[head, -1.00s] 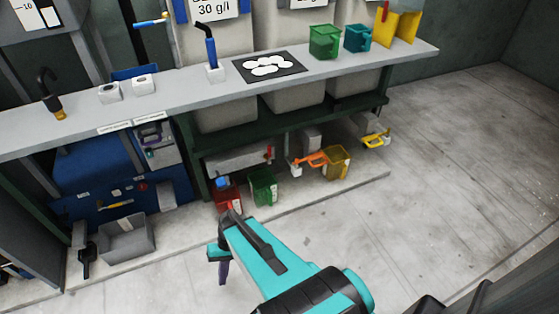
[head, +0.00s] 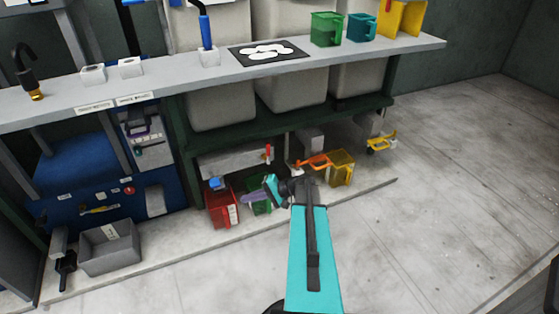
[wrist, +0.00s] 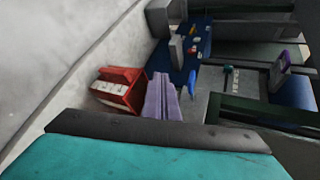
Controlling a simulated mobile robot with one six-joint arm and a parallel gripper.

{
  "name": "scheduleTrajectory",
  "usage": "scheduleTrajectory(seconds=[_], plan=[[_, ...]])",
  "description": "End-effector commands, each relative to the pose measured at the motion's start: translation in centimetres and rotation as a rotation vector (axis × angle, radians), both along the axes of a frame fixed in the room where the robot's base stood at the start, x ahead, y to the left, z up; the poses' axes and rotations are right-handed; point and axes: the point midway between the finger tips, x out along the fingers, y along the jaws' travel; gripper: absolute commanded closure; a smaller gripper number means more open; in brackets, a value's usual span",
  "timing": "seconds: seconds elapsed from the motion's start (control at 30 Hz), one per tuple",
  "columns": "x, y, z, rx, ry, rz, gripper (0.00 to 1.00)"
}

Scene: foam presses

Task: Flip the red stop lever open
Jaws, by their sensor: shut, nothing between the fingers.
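A small red lever (head: 268,152) stands upright at the right end of a pale grey block (head: 230,162) under the bench. I take it to be the stop lever; it is small in the head view. My gripper (head: 248,198) has purple fingers closed together with nothing between them. In the head view it points left, below the lever and in front of a green container (head: 262,208). The fingers (wrist: 162,98) also show in the wrist view, beside a red container (wrist: 118,90). I cannot make out the lever in the wrist view.
The red container (head: 222,207) stands left of my fingers. An orange handle (head: 316,161) and a yellow container (head: 342,168) are to the right. The bench top (head: 130,88) overhangs this area. A grey bin (head: 110,248) is at left. The floor (head: 450,190) at right is clear.

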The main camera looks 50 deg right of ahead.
Motion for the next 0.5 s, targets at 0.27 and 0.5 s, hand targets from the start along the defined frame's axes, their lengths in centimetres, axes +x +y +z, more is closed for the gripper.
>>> scheduleTrajectory(seconds=[0.27, 0.5], plan=[[-1.9, -13.3, 3.1, 0.033, -0.223, -0.208, 1.00], [-6.0, -22.7, 7.0, 0.035, -0.399, -0.351, 1.00]])
